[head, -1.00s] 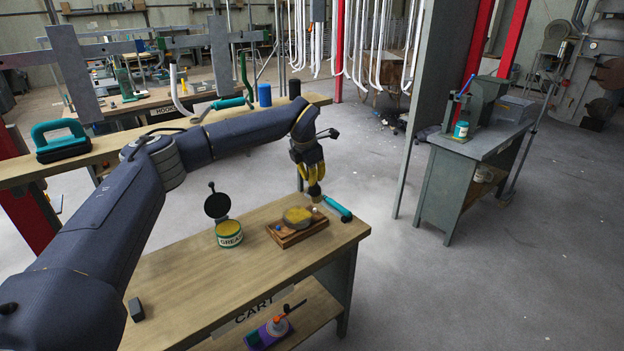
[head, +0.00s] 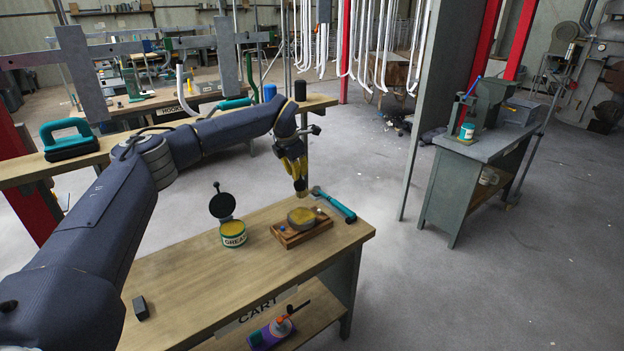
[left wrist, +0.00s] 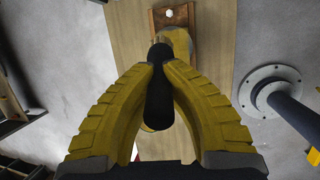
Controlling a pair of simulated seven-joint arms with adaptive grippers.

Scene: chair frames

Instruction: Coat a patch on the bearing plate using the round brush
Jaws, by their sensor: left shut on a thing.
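The bearing plate (head: 301,216) appears to be the round grey disc with a yellowish top, resting on a wooden block (head: 287,238) on the cart top. My left gripper (head: 301,190) has yellow fingers and is above the disc, near its far side. In the left wrist view the gripper (left wrist: 161,65) is shut on a dark, rounded handle, which I take as the round brush (left wrist: 159,100). Its bristles are not clearly seen, and I cannot tell whether it touches the disc. An open grease tin (head: 233,233) with yellow contents stands left of the block. My right gripper is out of view.
A teal-handled tool (head: 338,206) lies at the cart's far right edge, close to the block. The tin's black lid (head: 222,206) stands raised. A dark block (head: 140,308) lies at the front left. The cart top (head: 195,280) is otherwise clear.

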